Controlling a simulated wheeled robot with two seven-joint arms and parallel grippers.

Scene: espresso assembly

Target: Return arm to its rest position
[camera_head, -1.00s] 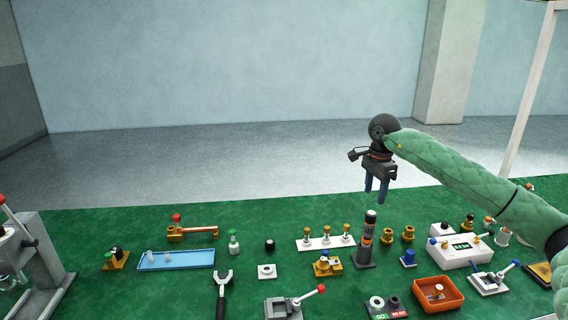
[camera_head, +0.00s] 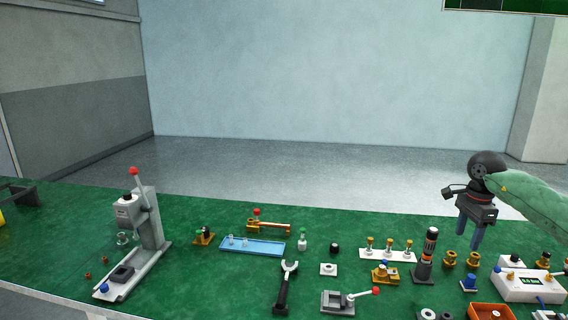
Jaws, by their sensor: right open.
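My right gripper (camera_head: 470,236) hangs at the right of the view on its green-sleeved arm (camera_head: 530,200). Its two blue fingers point down, apart, with nothing between them. It appears in front of the grey floor and the table's far edge, right of the black cylinder with an orange band (camera_head: 427,255). Whether it hangs clear of the brass parts (camera_head: 450,259) near its fingertips is hard to tell, but no contact shows. The left gripper is out of view.
The green table (camera_head: 200,285) holds a grey lever press (camera_head: 140,240), a blue tray (camera_head: 253,246), a fork-ended tool (camera_head: 284,285), a white plate with brass pieces (camera_head: 388,254), an orange bin (camera_head: 490,312) and a white meter box (camera_head: 530,286).

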